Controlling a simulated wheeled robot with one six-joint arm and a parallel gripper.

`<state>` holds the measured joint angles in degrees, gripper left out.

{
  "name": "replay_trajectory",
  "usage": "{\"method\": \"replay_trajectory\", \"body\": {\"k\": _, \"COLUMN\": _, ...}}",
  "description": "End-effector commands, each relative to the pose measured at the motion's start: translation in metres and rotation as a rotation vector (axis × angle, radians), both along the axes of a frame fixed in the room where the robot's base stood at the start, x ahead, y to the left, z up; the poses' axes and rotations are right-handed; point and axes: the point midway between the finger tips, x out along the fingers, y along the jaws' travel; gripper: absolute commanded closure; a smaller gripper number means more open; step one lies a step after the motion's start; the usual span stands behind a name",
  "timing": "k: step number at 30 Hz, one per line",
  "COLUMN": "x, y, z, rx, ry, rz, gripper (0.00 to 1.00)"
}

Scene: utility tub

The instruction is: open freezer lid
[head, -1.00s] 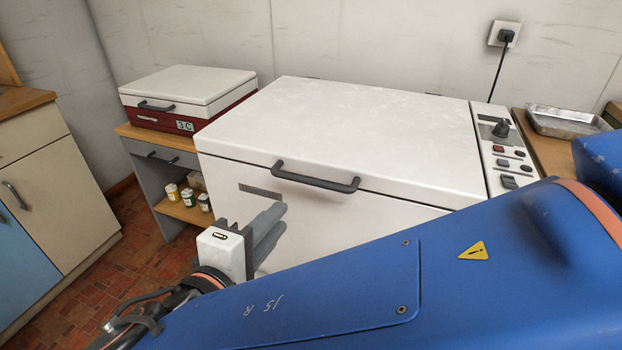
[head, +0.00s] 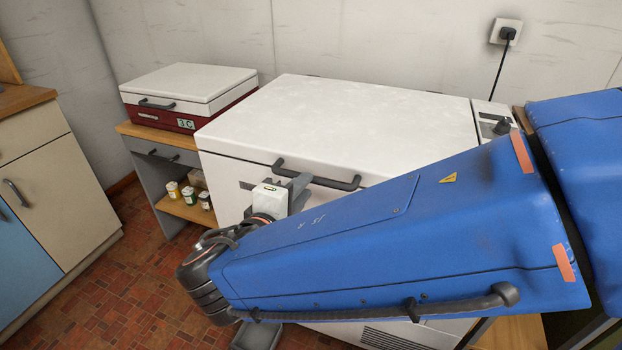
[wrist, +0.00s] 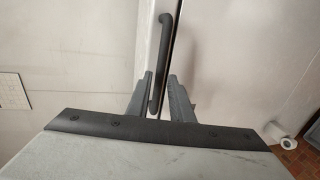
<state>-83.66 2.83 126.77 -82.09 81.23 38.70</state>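The white chest freezer stands in the middle of the head view, and its lid (head: 345,120) is down. A dark grey bar handle (head: 340,184) runs along the lid's front edge. It also shows in the wrist view (wrist: 167,45), running down between the two fingers. My gripper (head: 300,188) is at the left part of the handle in the head view. In the wrist view my gripper (wrist: 160,82) is open, with one finger on each side of the handle's near end and visible gaps. My blue arm hides much of the freezer's front.
A smaller white-lidded red box (head: 190,95) marked 3C stands on a shelf unit (head: 165,165) at left, with jars (head: 188,194) below. A control panel (head: 490,115) is on the freezer's right. A grey bin (head: 255,335) is on the floor. The lid top is clear.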

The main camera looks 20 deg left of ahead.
Motion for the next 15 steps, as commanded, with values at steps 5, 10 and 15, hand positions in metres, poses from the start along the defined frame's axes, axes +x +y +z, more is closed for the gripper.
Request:
{"method": "replay_trajectory", "body": {"k": 5, "x": 0.025, "y": -0.003, "z": -0.006, "rx": -0.002, "ry": 0.001, "rz": -0.003, "gripper": 0.80}}
{"method": "replay_trajectory", "body": {"k": 10, "x": 0.042, "y": -0.003, "z": -0.009, "rx": 0.000, "ry": 0.000, "rz": -0.002, "gripper": 0.80}}
{"method": "replay_trajectory", "body": {"k": 15, "x": 0.050, "y": -0.004, "z": -0.010, "rx": 0.000, "ry": 0.000, "rz": 0.000, "gripper": 0.80}}
